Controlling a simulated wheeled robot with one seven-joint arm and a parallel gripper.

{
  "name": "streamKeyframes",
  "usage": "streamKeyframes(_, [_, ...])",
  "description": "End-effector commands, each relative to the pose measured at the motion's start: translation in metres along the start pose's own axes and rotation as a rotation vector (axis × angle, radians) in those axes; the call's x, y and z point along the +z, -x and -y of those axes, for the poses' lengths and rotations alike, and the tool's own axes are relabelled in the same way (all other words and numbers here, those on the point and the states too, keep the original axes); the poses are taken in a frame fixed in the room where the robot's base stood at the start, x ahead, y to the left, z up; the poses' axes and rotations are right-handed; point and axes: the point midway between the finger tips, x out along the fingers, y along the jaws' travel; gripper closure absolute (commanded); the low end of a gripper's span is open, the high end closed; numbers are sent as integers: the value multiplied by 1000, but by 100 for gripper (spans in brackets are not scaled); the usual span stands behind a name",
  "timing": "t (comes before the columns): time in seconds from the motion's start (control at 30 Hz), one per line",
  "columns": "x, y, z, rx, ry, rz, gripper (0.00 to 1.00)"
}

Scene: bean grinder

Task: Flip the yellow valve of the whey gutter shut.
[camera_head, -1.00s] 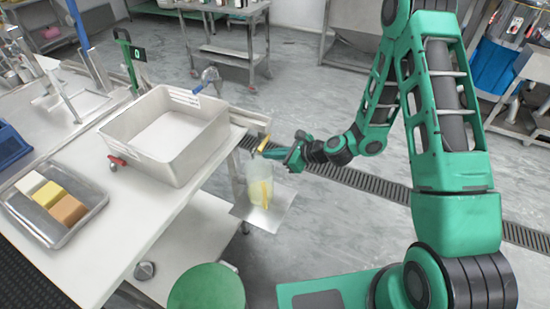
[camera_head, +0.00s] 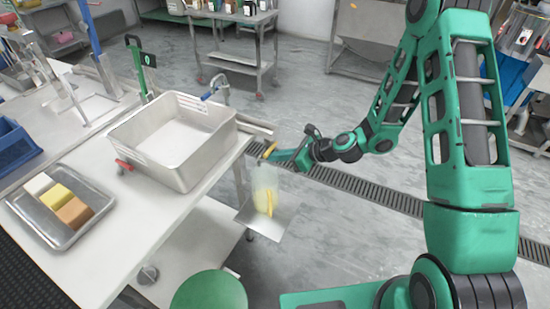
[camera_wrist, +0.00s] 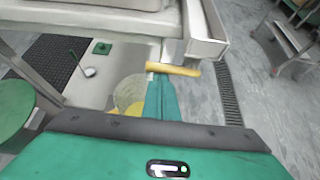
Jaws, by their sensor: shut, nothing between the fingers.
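The yellow valve (camera_head: 269,150) is a short bar at the outer end of the grey metal whey gutter (camera_head: 254,127), at the table's right edge. In the wrist view the valve (camera_wrist: 172,69) lies crosswise, just below the gutter's end (camera_wrist: 207,42). My gripper (camera_head: 276,155) is shut and empty, with its green fingers right at the valve from the right. In the wrist view the fingertips (camera_wrist: 161,78) meet the bar's lower edge near its left part; I cannot tell whether they touch it. A translucent jug (camera_head: 264,180) with yellowish contents stands below the valve.
The jug rests on a small metal shelf (camera_head: 278,222) beside the table. A green round lid (camera_head: 208,291) is at the front. Floor to the right is open.

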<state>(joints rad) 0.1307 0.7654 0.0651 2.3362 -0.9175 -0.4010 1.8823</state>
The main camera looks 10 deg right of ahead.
Motion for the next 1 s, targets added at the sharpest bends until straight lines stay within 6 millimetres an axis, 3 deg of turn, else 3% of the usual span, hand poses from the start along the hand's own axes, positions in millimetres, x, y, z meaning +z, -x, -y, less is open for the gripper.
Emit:
streamKeyframes(0.03, [7,0,1,5,-9,13,100])
streamKeyframes(0.47, [10,-1,1,7,-11,21,100])
streamKeyframes(0.9, [-37,-17,3,10,-18,0,100])
streamKeyframes(1.0, [-36,0,5,6,-18,1,100])
